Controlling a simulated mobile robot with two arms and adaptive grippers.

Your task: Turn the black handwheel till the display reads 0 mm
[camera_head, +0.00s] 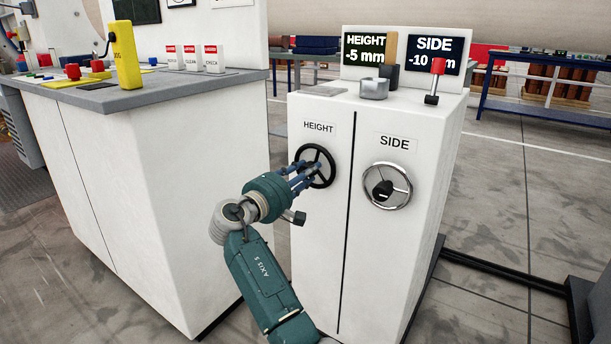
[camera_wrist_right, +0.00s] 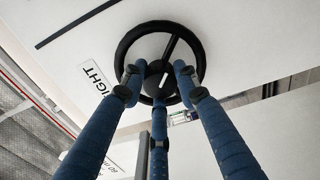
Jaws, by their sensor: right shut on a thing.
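The black handwheel (camera_head: 329,157) is on the front of the white cabinet (camera_head: 318,220), under the label HEIGHT (camera_head: 319,127). The HEIGHT display (camera_head: 366,50) on top of the cabinet reads -5 mm. My right gripper (camera_head: 306,178) reaches the handwheel from the front with its blue fingers shut on it. In the right wrist view the fingers (camera_wrist_right: 160,88) meet around the hub of the handwheel (camera_wrist_right: 128,47), inside the rim. A spoke with a pale mark shows between them. My left gripper is not in view.
A chrome handwheel (camera_head: 407,190) under the label SIDE is to the right. The SIDE display (camera_head: 433,45) reads -10 mm, partly covered by a red-topped lever (camera_head: 437,72). A metal cup (camera_head: 373,88) stands on the cabinet. A white counter (camera_head: 150,180) stands close on the left.

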